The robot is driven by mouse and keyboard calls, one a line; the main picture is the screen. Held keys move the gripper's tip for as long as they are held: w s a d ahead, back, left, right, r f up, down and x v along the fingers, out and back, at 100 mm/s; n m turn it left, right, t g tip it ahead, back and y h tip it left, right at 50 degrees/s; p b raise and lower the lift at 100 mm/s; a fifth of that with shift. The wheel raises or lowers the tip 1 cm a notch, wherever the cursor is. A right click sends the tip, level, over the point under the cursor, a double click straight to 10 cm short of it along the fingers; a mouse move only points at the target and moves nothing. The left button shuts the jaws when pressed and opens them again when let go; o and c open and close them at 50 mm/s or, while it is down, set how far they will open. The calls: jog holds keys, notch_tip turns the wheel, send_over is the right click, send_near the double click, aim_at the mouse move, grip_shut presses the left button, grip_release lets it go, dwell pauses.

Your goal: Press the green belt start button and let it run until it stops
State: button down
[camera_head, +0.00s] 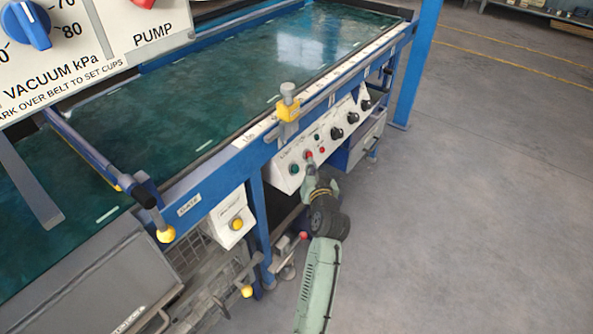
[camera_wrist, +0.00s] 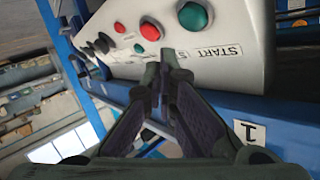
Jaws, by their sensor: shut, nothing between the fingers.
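The green belt start button (camera_head: 294,169) is at the near end of the white control panel on the front of the blue-framed belt table. In the wrist view the large green button (camera_wrist: 193,16) is at the top, with a "START" label (camera_wrist: 222,52) beside it. My gripper (camera_head: 311,172) is in front of the panel, just right of the button in the head view. In the wrist view my gripper (camera_wrist: 165,58) is shut and empty, its tips near the panel edge beside the green button. They appear apart from the button. The dark green belt (camera_head: 240,75) lies above.
A red button (camera_head: 308,155) sits beside the green one, with smaller buttons and black knobs (camera_head: 337,132) further along. A white box with a yellow button (camera_head: 237,224) hangs at left. A vacuum panel (camera_head: 95,50) fills the top left. Open floor (camera_head: 470,200) lies right.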

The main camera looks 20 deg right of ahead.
aim_at(295, 169)
jog(key=shift+w+a+f, duration=0.6)
jog(key=shift+w+a, duration=0.05)
jog(key=shift+w, duration=0.25)
jog(key=shift+a+f, duration=0.1)
dwell(0.8)
jog(key=shift+w+a+f, duration=0.15)
jog(key=shift+w, duration=0.1)
